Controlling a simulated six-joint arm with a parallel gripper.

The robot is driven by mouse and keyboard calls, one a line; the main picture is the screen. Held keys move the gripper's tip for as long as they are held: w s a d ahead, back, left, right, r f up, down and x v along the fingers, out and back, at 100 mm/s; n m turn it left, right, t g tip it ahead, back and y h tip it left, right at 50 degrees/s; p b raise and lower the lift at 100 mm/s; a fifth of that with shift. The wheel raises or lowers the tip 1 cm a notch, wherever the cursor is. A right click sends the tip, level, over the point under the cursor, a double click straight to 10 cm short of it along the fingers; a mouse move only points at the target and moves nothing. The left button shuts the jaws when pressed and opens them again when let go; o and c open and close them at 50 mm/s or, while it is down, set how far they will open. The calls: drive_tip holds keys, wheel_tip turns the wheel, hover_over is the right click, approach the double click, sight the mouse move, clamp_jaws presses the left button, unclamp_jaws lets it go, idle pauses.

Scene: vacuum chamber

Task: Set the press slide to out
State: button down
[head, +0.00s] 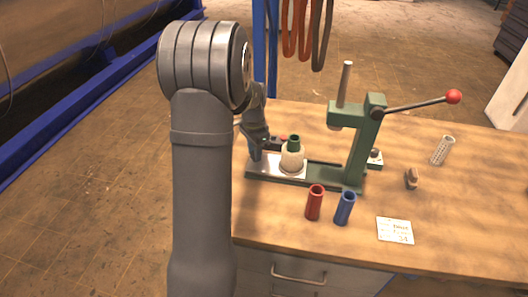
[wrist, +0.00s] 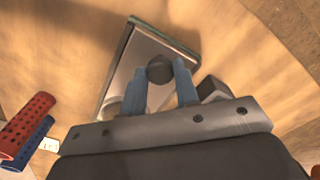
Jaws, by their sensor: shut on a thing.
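The green press (head: 362,150) stands on the bench, with its long base running left. Its slide, a silver plate (head: 270,168), lies at the left end of the base, away from the press column. A beige cup with a green top (head: 292,157) stands on the plate. My gripper (head: 257,152) is low at the plate's left end. In the wrist view my blue fingers (wrist: 160,78) are shut on a dark round knob (wrist: 160,67) by the silver plate (wrist: 128,72). In the head view the knob is hidden by my gripper.
A red tube (head: 315,203) and a blue tube (head: 344,208) stand in front of the base. A white card (head: 395,230), a small brown object (head: 411,179) and a perforated tube (head: 442,150) are to the right. The press lever ends in a red ball (head: 453,96).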

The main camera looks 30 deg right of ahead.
drive_tip(key=shift+w+a, duration=0.15)
drive_tip(key=shift+w, duration=0.05)
drive_tip(key=c, duration=1.1)
unclamp_jaws()
drive_tip(key=shift+r, duration=0.3)
wheel_tip(320, 180, up, 17)
drive_tip(key=shift+f, duration=0.1)
wheel_tip(320, 180, down, 18)
drive_tip(key=shift+s+r, duration=0.1)
drive_tip(key=shift+r, duration=0.15)
